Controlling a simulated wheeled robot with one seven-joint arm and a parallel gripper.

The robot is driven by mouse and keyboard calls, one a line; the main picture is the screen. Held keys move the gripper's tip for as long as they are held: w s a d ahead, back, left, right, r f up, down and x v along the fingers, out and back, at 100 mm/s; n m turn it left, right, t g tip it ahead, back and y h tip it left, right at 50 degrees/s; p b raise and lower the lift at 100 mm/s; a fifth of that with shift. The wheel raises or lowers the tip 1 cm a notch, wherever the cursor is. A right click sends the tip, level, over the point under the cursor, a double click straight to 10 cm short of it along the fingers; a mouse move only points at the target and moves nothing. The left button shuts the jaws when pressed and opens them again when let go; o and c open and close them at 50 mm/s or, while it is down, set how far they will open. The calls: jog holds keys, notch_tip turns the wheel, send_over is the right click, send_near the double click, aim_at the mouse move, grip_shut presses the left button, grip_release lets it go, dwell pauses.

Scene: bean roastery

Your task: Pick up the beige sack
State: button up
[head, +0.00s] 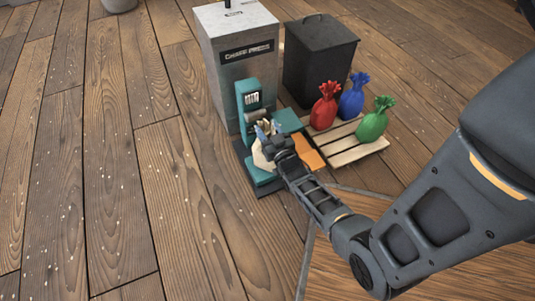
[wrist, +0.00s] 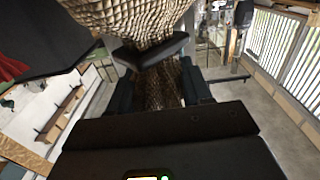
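The beige sack (head: 261,159) is at the teal machine (head: 263,176), partly hidden by my gripper. Whether it rests on the machine's base or hangs just above it is hard to tell. My gripper (head: 267,132) is at the sack's gathered neck. In the wrist view the woven beige sack (wrist: 130,18) bulges across the top. Its neck fills the gap between my gripper's dark fingers (wrist: 164,88), with fabric against both sides. My gripper looks shut on the neck.
A red sack (head: 324,108), a blue sack (head: 351,98) and a green sack (head: 373,124) stand on a wooden pallet (head: 350,153) to the right. A grey cabinet (head: 240,70) and a dark bin (head: 318,62) stand behind. An orange panel (head: 308,151) lies beside the machine. Floor at left is clear.

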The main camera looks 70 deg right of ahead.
grip_shut()
dwell(0.9)
jog(key=shift+r, duration=0.1)
